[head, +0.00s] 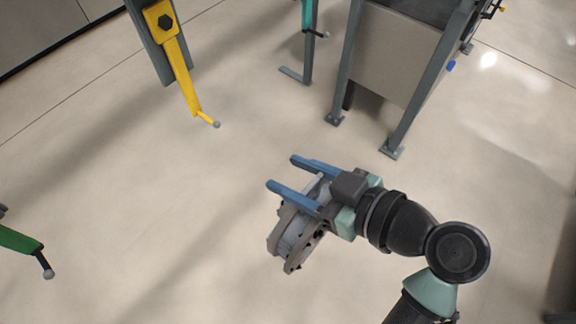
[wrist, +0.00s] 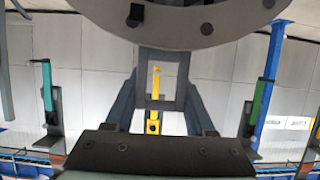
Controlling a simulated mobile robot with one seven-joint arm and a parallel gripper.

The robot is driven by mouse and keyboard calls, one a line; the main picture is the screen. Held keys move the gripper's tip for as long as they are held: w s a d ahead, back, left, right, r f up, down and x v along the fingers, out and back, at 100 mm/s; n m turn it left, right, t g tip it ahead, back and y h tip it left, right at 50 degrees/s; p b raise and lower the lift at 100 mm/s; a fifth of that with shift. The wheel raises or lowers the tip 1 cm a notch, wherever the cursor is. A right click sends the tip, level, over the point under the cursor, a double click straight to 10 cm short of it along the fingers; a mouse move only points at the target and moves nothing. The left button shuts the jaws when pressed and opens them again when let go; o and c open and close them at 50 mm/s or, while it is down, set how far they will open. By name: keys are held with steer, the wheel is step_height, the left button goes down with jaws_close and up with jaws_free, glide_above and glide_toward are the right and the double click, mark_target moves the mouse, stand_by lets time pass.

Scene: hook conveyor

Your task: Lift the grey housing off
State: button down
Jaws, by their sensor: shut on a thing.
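The grey housing (head: 292,232) is at my gripper (head: 283,172) in the head view, below the two blue fingers. My gripper is shut on the housing and holds it above the floor, clear of any hook. The housing is tilted, with a flat flange showing a dark hole and bolt stubs. In the wrist view the round flange of the housing (wrist: 200,28) fills the top of the picture. The fingers partly hide the housing's upper side in the head view, so the exact grip contact cannot be told.
A yellow hook arm (head: 182,75) hangs at the upper left, a green one (head: 18,240) at the left edge, and a teal one (head: 307,16) at the top. A grey-legged metal stand (head: 395,55) is at the upper right. The floor between is clear.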

steer(key=shift+s+d+r, duration=0.1)
steer(key=shift+s+d, duration=0.35)
steer(key=shift+d, duration=0.15)
steer(key=shift+d, duration=0.1)
steer(key=s+d+p, duration=0.1)
steer(key=s+d, duration=0.3)
steer(key=d, duration=0.1)
steer(key=shift+s+d, duration=0.15)
steer(key=shift+d, duration=0.05)
